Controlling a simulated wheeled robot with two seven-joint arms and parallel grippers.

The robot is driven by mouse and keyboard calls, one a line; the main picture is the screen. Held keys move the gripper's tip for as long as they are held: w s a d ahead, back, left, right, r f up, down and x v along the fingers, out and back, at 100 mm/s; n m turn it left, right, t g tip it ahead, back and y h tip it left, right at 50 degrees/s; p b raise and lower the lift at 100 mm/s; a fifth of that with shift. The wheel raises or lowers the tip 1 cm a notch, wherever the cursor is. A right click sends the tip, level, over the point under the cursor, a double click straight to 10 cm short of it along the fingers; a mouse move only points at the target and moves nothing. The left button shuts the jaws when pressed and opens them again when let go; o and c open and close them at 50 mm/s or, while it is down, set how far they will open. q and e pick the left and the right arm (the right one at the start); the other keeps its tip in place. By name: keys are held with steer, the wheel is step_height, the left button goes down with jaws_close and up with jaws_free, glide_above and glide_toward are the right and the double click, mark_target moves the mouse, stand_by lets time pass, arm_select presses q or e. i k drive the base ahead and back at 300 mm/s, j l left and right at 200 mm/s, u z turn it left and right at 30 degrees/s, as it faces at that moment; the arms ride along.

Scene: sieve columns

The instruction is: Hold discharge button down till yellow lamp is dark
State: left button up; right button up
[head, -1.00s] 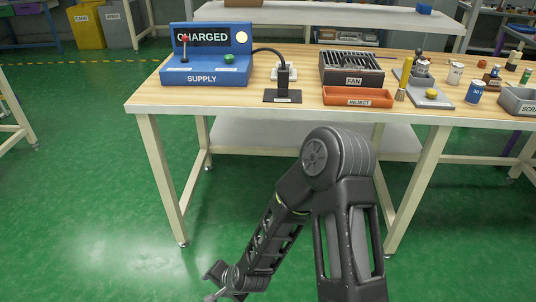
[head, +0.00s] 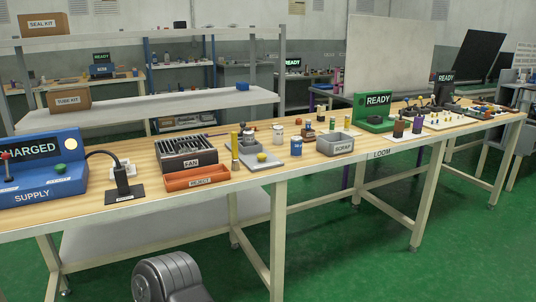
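The blue supply unit (head: 30,192) stands at the left end of the bench in the head view, cut off by the left picture edge. Its screen (head: 38,150) reads CHARGED. A round pale yellow lamp (head: 72,144) on its upper right looks lit. A green button (head: 60,170) sits on the sloped front, with nothing touching it. A lever with a red knob (head: 6,156) is at the left edge. Neither gripper is in view; only a dark arm link of mine shows at the bottom, well below the bench top.
Right of the supply are a black plug on a stand (head: 122,178), the fan box (head: 187,152), the orange reject tray (head: 197,178) and the grey scrap bin (head: 338,143). A green READY unit (head: 374,113) stands farther right. Green floor is clear in front.

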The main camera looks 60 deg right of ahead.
mark_target(261, 156)
steer(key=z, duration=1.9)
steer(key=i+j+z, duration=0.15)
steer(key=i+j, duration=0.2)
steer(key=i, duration=0.1)
